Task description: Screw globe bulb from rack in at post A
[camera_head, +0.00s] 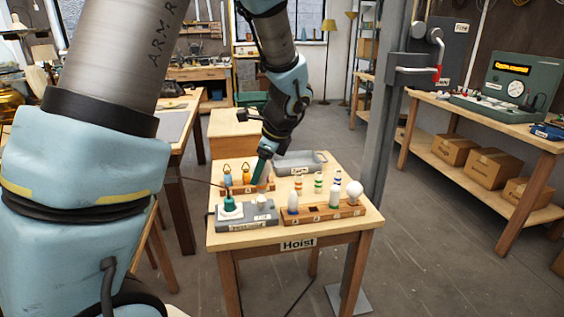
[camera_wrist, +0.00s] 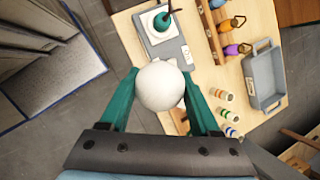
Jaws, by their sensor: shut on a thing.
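My gripper (camera_head: 259,180) is over the back left of the small wooden table (camera_head: 293,266). In the wrist view its two teal fingers (camera_wrist: 160,82) are shut on a white globe bulb (camera_wrist: 160,87). The wooden rack (camera_head: 323,212) at the front right holds several bulbs, including another white globe (camera_head: 354,189). Post A's label is not readable.
Behind the grey block, a wooden stand (camera_head: 232,187) holds coloured ring-topped pieces. A grey tray (camera_head: 300,163) lies at the back right. Several striped cylinders (camera_head: 318,182) stand between tray and rack. A grey column (camera_head: 385,135) rises beyond the table's right side.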

